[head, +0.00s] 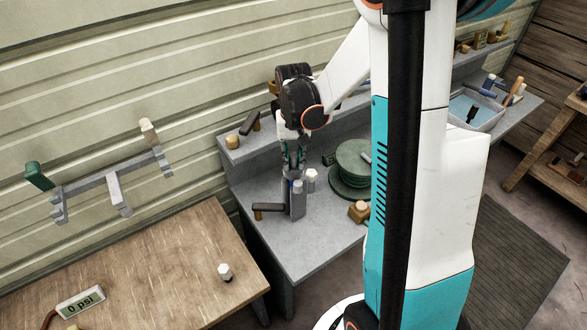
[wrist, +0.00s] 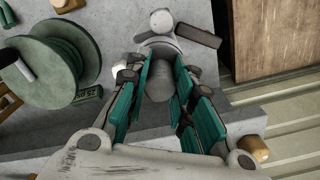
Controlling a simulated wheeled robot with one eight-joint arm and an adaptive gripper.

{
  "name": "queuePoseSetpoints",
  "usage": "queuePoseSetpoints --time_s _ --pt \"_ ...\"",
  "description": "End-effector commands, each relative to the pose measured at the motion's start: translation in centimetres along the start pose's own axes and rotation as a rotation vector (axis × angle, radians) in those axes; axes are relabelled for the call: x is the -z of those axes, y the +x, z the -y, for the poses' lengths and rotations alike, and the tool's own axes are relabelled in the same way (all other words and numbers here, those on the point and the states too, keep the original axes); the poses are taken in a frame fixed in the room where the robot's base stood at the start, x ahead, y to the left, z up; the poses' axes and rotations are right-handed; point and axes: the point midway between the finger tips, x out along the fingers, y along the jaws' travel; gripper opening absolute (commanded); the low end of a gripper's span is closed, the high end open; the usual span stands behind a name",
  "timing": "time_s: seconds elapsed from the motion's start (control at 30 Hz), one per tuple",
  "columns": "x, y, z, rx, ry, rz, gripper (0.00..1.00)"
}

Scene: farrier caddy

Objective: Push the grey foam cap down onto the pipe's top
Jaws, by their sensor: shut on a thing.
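My gripper (wrist: 164,88) has its teal-padded fingers closed on both sides of a dull grey round piece (wrist: 159,83). I take this piece for the grey foam cap, but its shape is partly covered by the fingers. In the head view my gripper (head: 293,164) points down over the grey bench, just above and behind a grey upright block (head: 298,203). The pipe cannot be clearly told apart below the held piece. I cannot tell whether the cap touches the pipe's top.
A green spool (head: 352,165) stands to the right on the grey bench (head: 300,250). A white-topped cylinder (head: 311,177) and a dark-handled tool (head: 268,207) are close to my gripper. A raised shelf runs behind. The wooden table (head: 160,260) at left is mostly clear.

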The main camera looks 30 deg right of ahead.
Motion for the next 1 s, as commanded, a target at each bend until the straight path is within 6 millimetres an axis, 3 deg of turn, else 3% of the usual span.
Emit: queuePoseSetpoints --time_s 0.93,0.97,1.0 --pt "0.0 0.7 0.0 0.0 0.0 0.0 0.0" --pt "0.0 0.7 0.0 0.0 0.0 0.0 0.27" --pt "0.0 0.7 0.0 0.0 0.0 0.0 0.36"
